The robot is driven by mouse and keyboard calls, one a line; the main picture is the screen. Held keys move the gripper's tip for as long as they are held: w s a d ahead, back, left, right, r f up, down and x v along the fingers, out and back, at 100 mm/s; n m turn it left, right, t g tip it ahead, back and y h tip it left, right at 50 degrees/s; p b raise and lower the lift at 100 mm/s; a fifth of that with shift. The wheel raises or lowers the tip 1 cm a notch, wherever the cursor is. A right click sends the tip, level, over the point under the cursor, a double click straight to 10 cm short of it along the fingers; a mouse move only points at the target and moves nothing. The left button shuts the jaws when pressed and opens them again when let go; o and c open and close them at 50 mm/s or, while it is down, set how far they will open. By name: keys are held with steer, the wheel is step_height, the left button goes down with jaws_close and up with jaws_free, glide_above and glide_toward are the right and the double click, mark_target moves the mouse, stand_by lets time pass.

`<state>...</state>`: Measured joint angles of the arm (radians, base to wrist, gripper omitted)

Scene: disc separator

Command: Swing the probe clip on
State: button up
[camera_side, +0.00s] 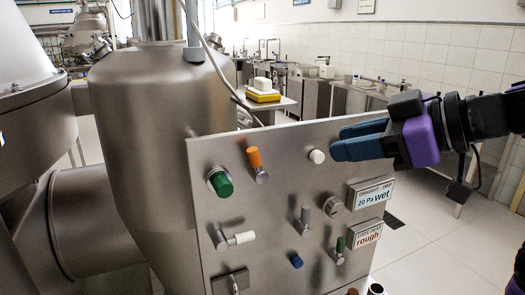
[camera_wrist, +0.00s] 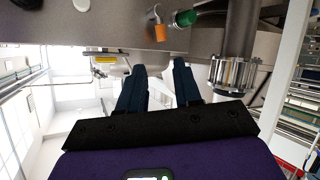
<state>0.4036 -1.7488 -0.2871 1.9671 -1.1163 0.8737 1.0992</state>
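A steel panel (camera_side: 285,200) carries several knobs and levers; I cannot tell which one is the probe clip. An orange-handled lever (camera_side: 254,158) points up at upper left, beside a green knob (camera_side: 221,184). A white-handled lever (camera_side: 240,238) points right, and a grey-handled one (camera_side: 305,214) points up. A smaller green-handled lever (camera_side: 340,244) is at lower right. My gripper (camera_side: 338,149) is at the panel's upper right, its tips close to a round white knob (camera_side: 317,156). In the wrist view my gripper (camera_wrist: 160,72) has its fingers apart with nothing between them.
Two labels, "20 Pa wet" (camera_side: 371,196) and "rough" (camera_side: 367,233), sit on the panel's right side. A blue knob (camera_side: 297,261) is low on it. A large steel vessel (camera_side: 155,130) stands behind at left.

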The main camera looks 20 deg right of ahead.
mark_target(257, 151)
steer(key=x, duration=0.5)
steer(key=r+x, duration=0.1)
steer(key=x, duration=0.5)
steer(key=a+x, duration=0.1)
steer(key=x, duration=0.5)
steer(key=shift+w+r, duration=0.2)
steer(key=shift+r, duration=0.1)
jaws_close()
